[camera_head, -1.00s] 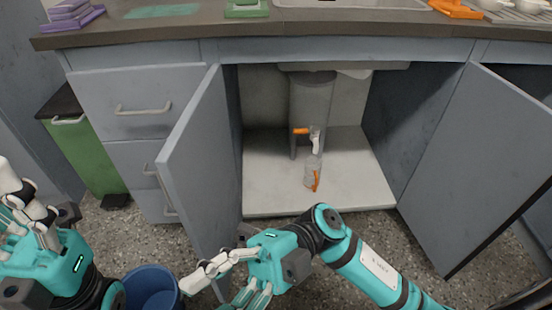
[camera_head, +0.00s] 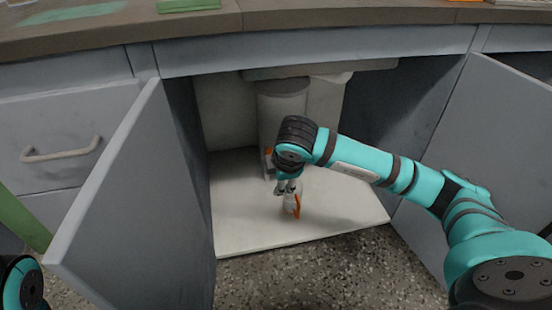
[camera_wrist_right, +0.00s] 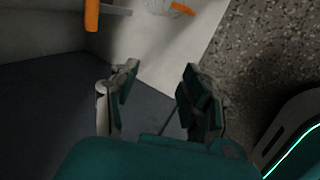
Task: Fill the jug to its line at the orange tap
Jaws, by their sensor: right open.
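The clear jug (camera_head: 291,206) with an orange handle stands on the white cabinet floor, partly hidden by my right gripper (camera_head: 288,186). In the right wrist view the jug (camera_wrist_right: 157,5) is cut off at the top edge, with its orange handle (camera_wrist_right: 183,9) beside it. My right gripper's open fingers (camera_wrist_right: 160,92) have nothing between them and are apart from the jug. The orange tap (camera_head: 268,152) is mostly hidden behind my right arm; its orange part (camera_wrist_right: 91,15) shows at top left in the wrist view. My left gripper is out of view.
A grey cylinder (camera_head: 282,106) stands at the back of the open cabinet. The left door (camera_head: 135,200) and right door (camera_head: 490,130) stand open on either side. The counter (camera_head: 330,18) runs above. The white cabinet floor (camera_head: 240,215) is clear around the jug.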

